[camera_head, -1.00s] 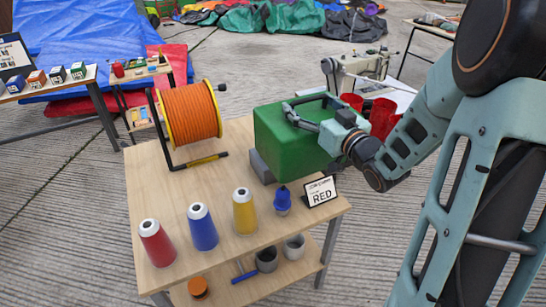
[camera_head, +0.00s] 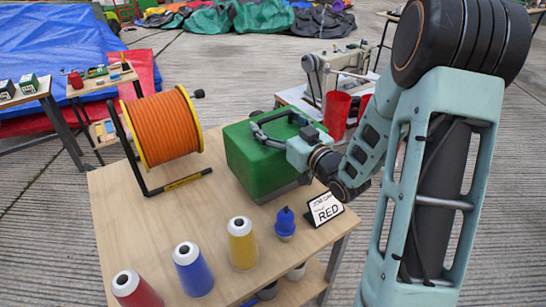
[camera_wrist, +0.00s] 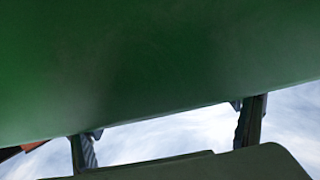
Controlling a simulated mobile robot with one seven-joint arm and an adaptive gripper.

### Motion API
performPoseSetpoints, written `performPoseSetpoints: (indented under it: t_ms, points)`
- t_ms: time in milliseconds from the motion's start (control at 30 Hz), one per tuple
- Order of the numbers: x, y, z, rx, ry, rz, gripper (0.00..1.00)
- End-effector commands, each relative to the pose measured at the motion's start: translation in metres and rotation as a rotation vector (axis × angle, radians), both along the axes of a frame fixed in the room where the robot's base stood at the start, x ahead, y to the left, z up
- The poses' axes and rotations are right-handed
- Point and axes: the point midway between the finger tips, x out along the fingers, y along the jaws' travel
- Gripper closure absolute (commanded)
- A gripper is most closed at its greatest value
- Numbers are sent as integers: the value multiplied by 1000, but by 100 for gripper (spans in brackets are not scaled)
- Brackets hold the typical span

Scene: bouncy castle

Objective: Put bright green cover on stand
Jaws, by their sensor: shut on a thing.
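The bright green cover (camera_head: 258,170) is a box shape over the right back part of the wooden table. My gripper (camera_head: 268,130) is shut at its top, with dark fingers reaching in from the right. In the wrist view the cover (camera_wrist: 160,60) fills the upper part, with the two fingers (camera_wrist: 168,140) below it. A grey base (camera_head: 288,191), which looks like the stand, shows as a thin strip under the cover's lower right edge. The rest of it is hidden. I cannot tell whether the cover rests fully on it.
An orange cable reel (camera_head: 163,127) stands left of the cover. Red, blue and yellow thread cones (camera_head: 242,243) line the table's front. Red cups (camera_head: 337,112) and a sewing machine stand behind.

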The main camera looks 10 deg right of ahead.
Motion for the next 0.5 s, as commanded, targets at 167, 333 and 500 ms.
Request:
performPoseSetpoints:
  t_ms: [167, 333, 500]
  points:
    - [0, 0, -24, 1, -4, 0, 77]
    - [0, 0, -37, 2, -4, 0, 77]
    - [0, 0, -62, 1, -3, 0, 77]
